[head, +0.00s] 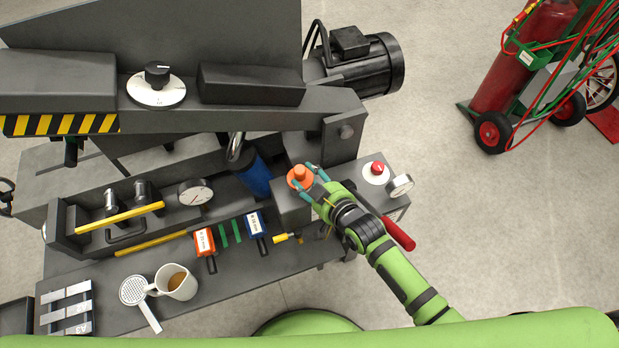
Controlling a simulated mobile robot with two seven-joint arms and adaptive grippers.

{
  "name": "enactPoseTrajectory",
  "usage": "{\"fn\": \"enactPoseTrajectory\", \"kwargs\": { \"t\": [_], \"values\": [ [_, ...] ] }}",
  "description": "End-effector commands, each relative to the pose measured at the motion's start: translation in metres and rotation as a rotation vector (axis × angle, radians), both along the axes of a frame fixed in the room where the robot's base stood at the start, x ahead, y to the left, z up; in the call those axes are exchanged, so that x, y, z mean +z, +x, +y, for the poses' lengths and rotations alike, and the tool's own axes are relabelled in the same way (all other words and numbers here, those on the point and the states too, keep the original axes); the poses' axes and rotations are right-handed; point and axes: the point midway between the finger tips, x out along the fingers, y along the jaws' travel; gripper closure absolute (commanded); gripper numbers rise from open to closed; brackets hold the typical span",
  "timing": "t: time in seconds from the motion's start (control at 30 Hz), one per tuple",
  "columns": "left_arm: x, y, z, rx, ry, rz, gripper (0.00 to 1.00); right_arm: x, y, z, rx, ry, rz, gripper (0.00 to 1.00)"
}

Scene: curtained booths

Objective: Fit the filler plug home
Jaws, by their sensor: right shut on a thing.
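The filler plug looks to be the orange knobbed cap (300,177) at the top of a dark grey block (291,215) on the machine, right of the blue cylinder. My right gripper (309,178) reaches in from the lower right, with its teal fingers shut on the orange plug. The plug is at the block's top; I cannot tell whether it is seated or held just above. The opening under it is hidden. My left gripper is not in view.
A blue cylinder (254,174) stands just left of the plug. A red knob (377,168) and a red-handled lever (398,233) are to the right. A mug (177,284), an orange valve (204,243) and a blue valve (256,225) sit along the front.

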Motion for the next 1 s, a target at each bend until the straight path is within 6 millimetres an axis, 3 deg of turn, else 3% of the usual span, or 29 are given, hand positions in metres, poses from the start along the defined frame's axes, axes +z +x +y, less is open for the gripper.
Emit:
{"fn": "enactPoseTrajectory", "kwargs": {
  "t": [0.07,0.1,0.17,0.63,1.0],
  "values": [
    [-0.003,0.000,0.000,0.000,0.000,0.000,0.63,-0.004,0.000,0.000,0.001,0.000,0.003,0.86],
    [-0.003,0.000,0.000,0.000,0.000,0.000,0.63,-0.004,0.000,0.000,0.001,0.000,0.003,0.50],
    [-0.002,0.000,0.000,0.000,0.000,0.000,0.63,-0.004,-0.001,0.000,0.001,-0.001,0.004,0.26],
    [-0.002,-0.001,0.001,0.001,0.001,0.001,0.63,-0.001,-0.006,-0.004,0.000,-0.002,0.003,0.26],
    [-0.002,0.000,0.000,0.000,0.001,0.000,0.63,0.024,-0.064,-0.036,0.001,-0.002,0.007,0.26]
  ]
}}
